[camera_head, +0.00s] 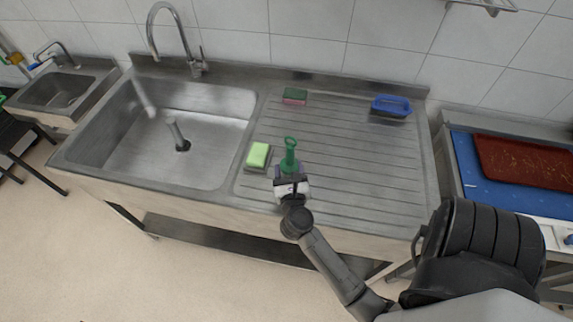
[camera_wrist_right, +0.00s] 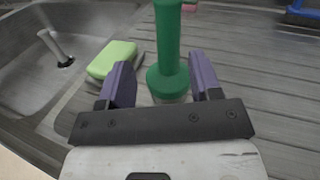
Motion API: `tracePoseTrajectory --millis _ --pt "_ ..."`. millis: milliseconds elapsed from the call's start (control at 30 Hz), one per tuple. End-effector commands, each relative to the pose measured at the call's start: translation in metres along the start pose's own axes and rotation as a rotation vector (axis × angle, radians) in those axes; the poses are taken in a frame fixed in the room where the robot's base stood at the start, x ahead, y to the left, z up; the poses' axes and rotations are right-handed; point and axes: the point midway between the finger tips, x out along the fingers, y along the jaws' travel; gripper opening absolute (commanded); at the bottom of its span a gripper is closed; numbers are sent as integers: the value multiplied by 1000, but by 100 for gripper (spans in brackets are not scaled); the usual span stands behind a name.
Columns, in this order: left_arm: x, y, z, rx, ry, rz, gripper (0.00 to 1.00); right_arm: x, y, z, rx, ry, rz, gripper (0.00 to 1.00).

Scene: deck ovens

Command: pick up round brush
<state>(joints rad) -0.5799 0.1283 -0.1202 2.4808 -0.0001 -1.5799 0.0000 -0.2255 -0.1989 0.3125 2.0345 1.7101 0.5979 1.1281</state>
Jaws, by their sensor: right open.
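A green round brush (camera_head: 290,157) stands upright on the ribbed drainboard, with a loop at the top of its handle. In the right wrist view the brush (camera_wrist_right: 168,50) rises between and just beyond the two purple fingers, its wide base on the board. My right gripper (camera_head: 289,178) is open at the near side of the brush, low over the drainboard. In the right wrist view the gripper (camera_wrist_right: 163,80) has a finger on each side of the brush, with gaps visible. My left gripper does not show.
A light green sponge (camera_head: 257,156) lies just left of the brush. A green and red sponge (camera_head: 294,96) and a blue brush (camera_head: 391,106) lie at the back. The sink basin (camera_head: 215,145) is to the left. A red tray (camera_head: 525,160) is at far right.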

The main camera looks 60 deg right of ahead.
Motion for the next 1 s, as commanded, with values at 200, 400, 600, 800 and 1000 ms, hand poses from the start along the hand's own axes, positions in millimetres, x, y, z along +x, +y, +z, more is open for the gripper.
tracePoseTrajectory --millis 200,400,600,800,1000 --pt "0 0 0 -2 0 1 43 4 -8 -3 125 16 -49 58" --pt "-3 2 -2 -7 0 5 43 26 -9 -2 139 14 -48 58" --pt "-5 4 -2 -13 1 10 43 44 -9 -3 137 15 -46 58" --pt "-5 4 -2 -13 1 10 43 50 -10 -3 136 14 -47 58" --pt "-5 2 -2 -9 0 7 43 50 -10 -4 136 15 -46 58"
